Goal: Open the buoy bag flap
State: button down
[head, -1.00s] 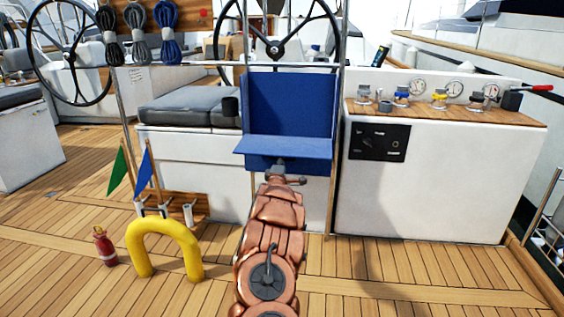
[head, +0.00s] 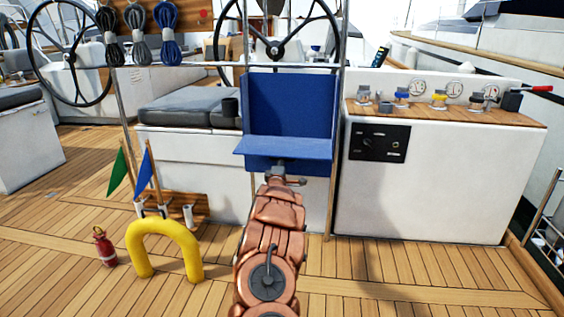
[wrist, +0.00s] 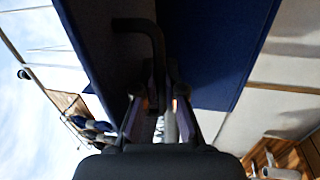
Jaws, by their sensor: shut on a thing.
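The blue buoy bag (head: 290,105) hangs upright below the steering wheel, between the grey-cushioned bench and the white console. Its flap (head: 283,146) sticks out toward me from the lower front as a nearly level blue panel. My gripper (head: 280,165) is at the flap's front edge, with my arm reaching up from below. In the wrist view my gripper (wrist: 162,98) is shut at the edge of dark blue material (wrist: 228,55). A dark bent bar (wrist: 150,30) shows between the blue panels. The exact grip is in shadow, and the bag's inside is hidden.
The white console (head: 430,185) stands to the right. Deck in front of the console is clear.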

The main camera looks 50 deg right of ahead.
jog(key=r+p, duration=0.1)
jog(key=p, duration=0.2)
jog(key=shift+r, duration=0.25)
jog(key=y+p, duration=0.1)
jog(key=p, duration=0.2)
jog(key=r+p, duration=0.1)
jog(key=p, duration=0.2)
jog(key=shift+s+a+r+g+y, duration=0.1)
jog(key=shift+a+r+g+y, duration=0.1)
jog(key=shift+g+y, duration=0.2)
jog(key=shift+f, duration=0.15)
jog(key=c, duration=1.5)
grip_release()
jog(key=shift+c, duration=0.2)
jog(key=v, duration=1.2)
